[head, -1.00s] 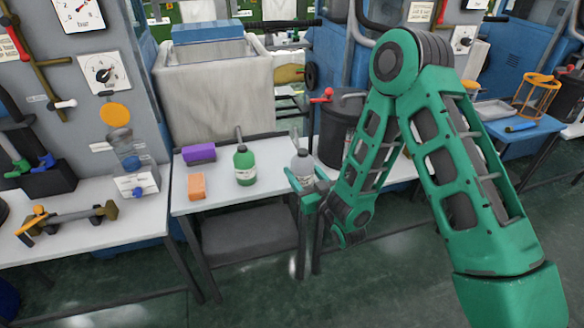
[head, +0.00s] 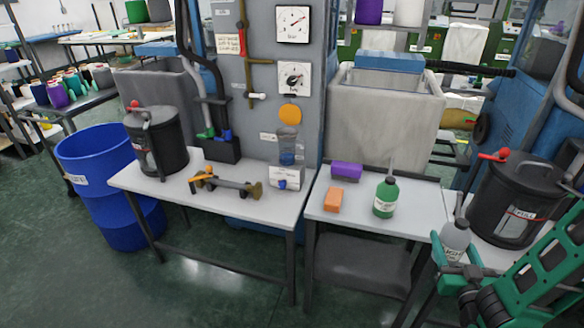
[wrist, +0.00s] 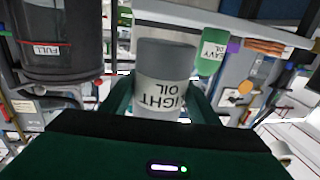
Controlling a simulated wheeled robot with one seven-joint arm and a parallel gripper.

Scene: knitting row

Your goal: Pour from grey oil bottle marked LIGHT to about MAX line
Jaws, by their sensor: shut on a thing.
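The grey bottle (head: 455,237) with a thin spout is in my gripper (head: 456,266), in front of the right end of the small table. In the wrist view its label reads LIGHT OIL, upside down (wrist: 165,75), and sits between my gripper's green fingers (wrist: 165,102). It looks upright or nearly so. A clear, bluish cup (head: 287,148) stands above a white box with a blue knob (head: 286,178) against the grey panel. A MAX line and the oil level are too small to read.
A green bottle (head: 385,197), marked HEAVY OIL in the wrist view (wrist: 210,55), stands on the small table with a purple block (head: 346,171) and an orange block (head: 333,200). Black drums stand left (head: 158,145) and right (head: 512,200). A brass valve piece (head: 228,187) lies on the left table.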

